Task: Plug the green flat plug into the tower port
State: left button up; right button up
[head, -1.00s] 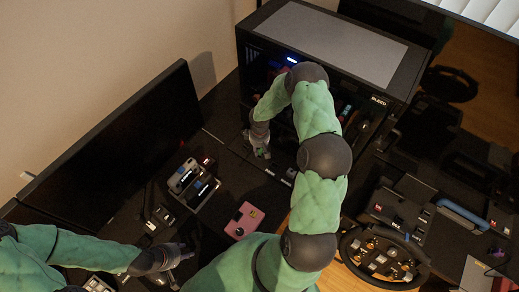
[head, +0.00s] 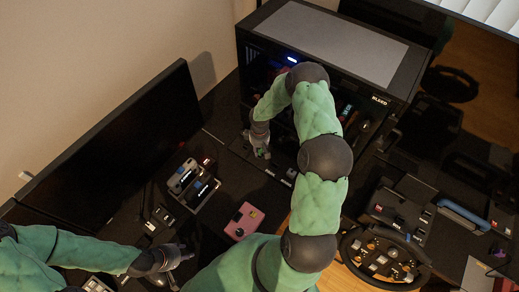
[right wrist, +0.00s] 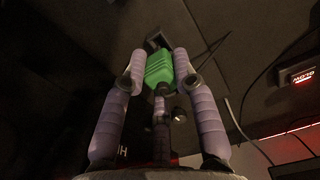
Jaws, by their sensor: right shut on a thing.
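The green flat plug (right wrist: 160,68) is between the fingers of my right gripper (right wrist: 159,62) in the right wrist view. Its dark metal end points away from the gripper, at or close to a small dark port-like part (right wrist: 155,40); I cannot tell whether it is inserted. In the head view my right gripper (head: 262,152) is low at the front of the black tower (head: 262,100), with a bit of green at its fingertips. My left gripper (head: 182,254) is at the lower left, away from the tower; its finger opening is too small to judge.
A black monitor (head: 125,135) stands left of the tower. A grey tray of small items (head: 192,185) and a pink box (head: 244,221) lie in front. A racing wheel (head: 385,255) is at the lower right. Thin cables (right wrist: 228,85) run beside the plug.

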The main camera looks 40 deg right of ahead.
pick_arm(q)
jog(key=shift+f, duration=0.2)
dwell(0.5)
jog(key=shift+f+b, duration=1.25)
jog(key=shift+b, duration=0.2)
pick_arm(e)
jog(key=shift+f, duration=1.35)
pick_arm(q)
jog(key=shift+r, duration=0.1)
pick_arm(e)
jog(key=o, duration=1.1)
jog(key=shift+r, duration=0.1)
notch_tip(320, 180, up, 12)
